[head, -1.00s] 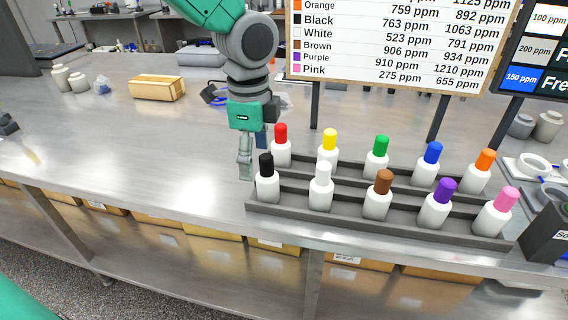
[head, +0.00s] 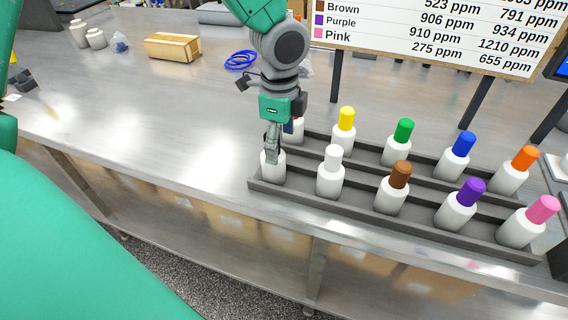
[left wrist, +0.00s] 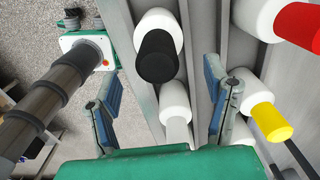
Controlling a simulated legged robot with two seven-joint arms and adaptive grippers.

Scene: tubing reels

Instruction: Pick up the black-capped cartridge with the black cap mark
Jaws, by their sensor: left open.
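The black-capped cartridge (head: 273,174) stands at the left end of the front row of the dark rack (head: 300,199). In the head view its white body shows, but my left gripper (head: 272,152) covers its cap. In the left wrist view the black cap (left wrist: 157,57) lies between the two spread fingers of my left gripper (left wrist: 160,100), nearer the camera's top edge than the fingertips' middle. The gripper is open, with gaps visible on both sides of the cap. My right gripper is not in view.
The white-capped cartridge (head: 331,173) stands just right of it, and the red-capped one (left wrist: 295,25) is close behind. Several other coloured-cap cartridges fill the rack. A sign board (head: 440,30) stands behind.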

